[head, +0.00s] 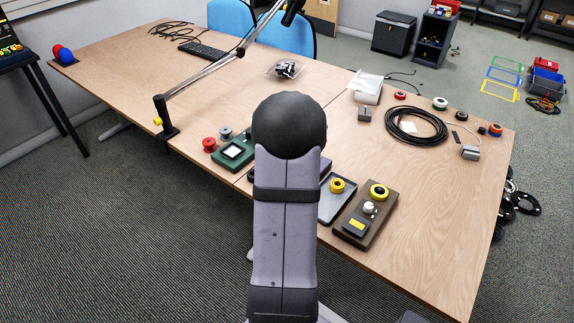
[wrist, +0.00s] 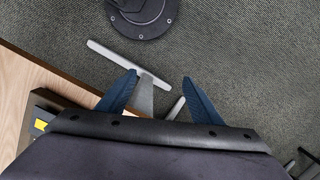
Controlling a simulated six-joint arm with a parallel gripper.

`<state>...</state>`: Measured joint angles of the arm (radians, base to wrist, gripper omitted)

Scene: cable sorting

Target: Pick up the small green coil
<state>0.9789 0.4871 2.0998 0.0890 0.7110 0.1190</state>
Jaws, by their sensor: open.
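In the head view my gripper is hidden behind my arm.
A lamp arm (head: 205,75) crosses the left half. The table's front right is bare.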

